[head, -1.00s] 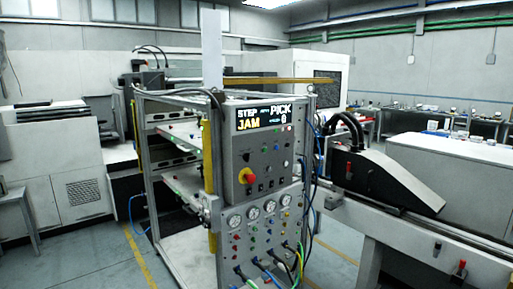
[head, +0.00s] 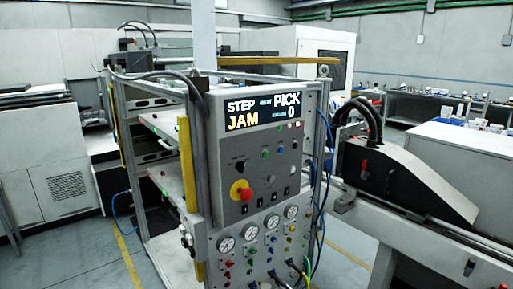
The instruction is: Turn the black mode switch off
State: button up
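The grey control panel (head: 262,160) stands in the middle of the head view, on the front of a metal-framed machine. A small black knob (head: 240,166) is on its left half, above the red emergency button (head: 241,191) with its yellow base. It looks like the black mode switch, but its pointer is too small to read. Small dark switches (head: 259,201) sit in a rising row right of the emergency button. The display (head: 263,112) reads STEP, PICK, JAM and 0. My gripper is not in view.
Below the panel are several gauges (head: 250,232), coloured knobs and hoses. Yellow posts (head: 187,163) edge the frame on the left. A conveyor with a black cover (head: 405,180) stands on the right. Some floor (head: 85,262) is clear at the front left.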

aim_at(239, 165)
jog(key=i, duration=1.05)
jog(key=u, duration=3.4)
jog(key=k, duration=0.35)
jog(key=u, duration=0.15)
